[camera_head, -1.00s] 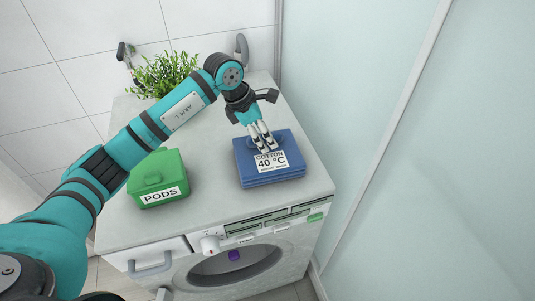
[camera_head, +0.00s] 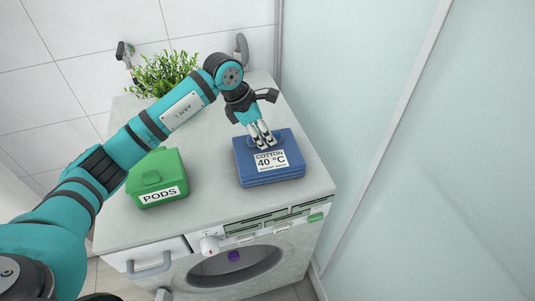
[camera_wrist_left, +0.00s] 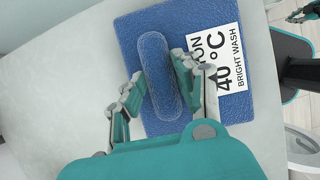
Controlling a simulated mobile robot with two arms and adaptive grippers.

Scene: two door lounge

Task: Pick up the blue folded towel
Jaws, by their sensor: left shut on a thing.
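The blue folded towel (camera_head: 270,170) lies on top of the washing machine. A white label on it reads "COTTON 40 °C". In the left wrist view the towel (camera_wrist_left: 220,100) has a raised blue roll (camera_wrist_left: 158,72) on its upper face. My left gripper (camera_head: 264,143) points down at the towel's far part. Its fingers (camera_wrist_left: 160,98) are on both sides of the roll and shut on it. The towel appears to rest on the machine top. My right gripper is not recognisable in the head view; part of a teal and dark arm shows at the right of the wrist view.
A green box labelled "PODS" (camera_head: 157,178) stands left of the towel on the machine top (camera_head: 215,190). A leafy plant (camera_head: 163,74) is at the back left. A frosted glass panel (camera_head: 400,150) rises on the right. The machine's front edge is close to the towel.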

